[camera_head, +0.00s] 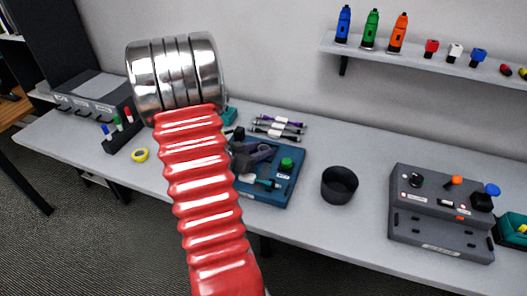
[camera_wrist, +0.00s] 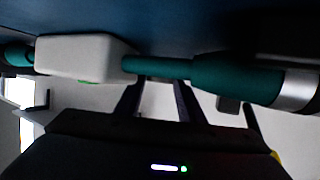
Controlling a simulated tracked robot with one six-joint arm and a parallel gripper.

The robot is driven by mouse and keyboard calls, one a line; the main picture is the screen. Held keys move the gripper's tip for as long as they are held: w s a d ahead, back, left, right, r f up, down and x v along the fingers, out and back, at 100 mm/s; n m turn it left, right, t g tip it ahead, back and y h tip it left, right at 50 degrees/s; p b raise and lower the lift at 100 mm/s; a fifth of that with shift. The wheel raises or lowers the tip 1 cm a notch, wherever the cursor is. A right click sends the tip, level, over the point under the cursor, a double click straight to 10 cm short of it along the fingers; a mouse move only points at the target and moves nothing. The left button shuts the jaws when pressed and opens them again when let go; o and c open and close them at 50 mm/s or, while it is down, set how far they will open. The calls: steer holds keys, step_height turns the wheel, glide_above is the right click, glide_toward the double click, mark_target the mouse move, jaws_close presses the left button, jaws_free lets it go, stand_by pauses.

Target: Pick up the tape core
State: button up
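A small yellow ring (camera_head: 140,155), which looks like the tape core, lies flat on the grey bench (camera_head: 300,232) at the left in the head view, beside the marker holder. My red ribbed arm stands to its right. My gripper's end is largely hidden among dark shapes around the blue tray in the head view. In the wrist view my gripper (camera_wrist: 158,97) shows two dark fingers with a clear bright gap between them. No tape core is between them. A teal-handled tool (camera_wrist: 235,80) and a white block (camera_wrist: 82,56) lie across the view beyond the fingertips.
The blue tray (camera_head: 283,194) holds tools and a green knob. A black cup (camera_head: 340,184) stands right of it. A grey control box (camera_head: 445,215) is further right. A marker holder (camera_head: 122,136) stands left. A wall shelf (camera_head: 430,60) carries bottles.

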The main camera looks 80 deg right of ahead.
steer(key=shift+c, duration=0.5)
steer(key=c, duration=0.6)
steer(key=shift+o, duration=0.2)
step_height(320, 180, up, 10)
stand_by(0.8)
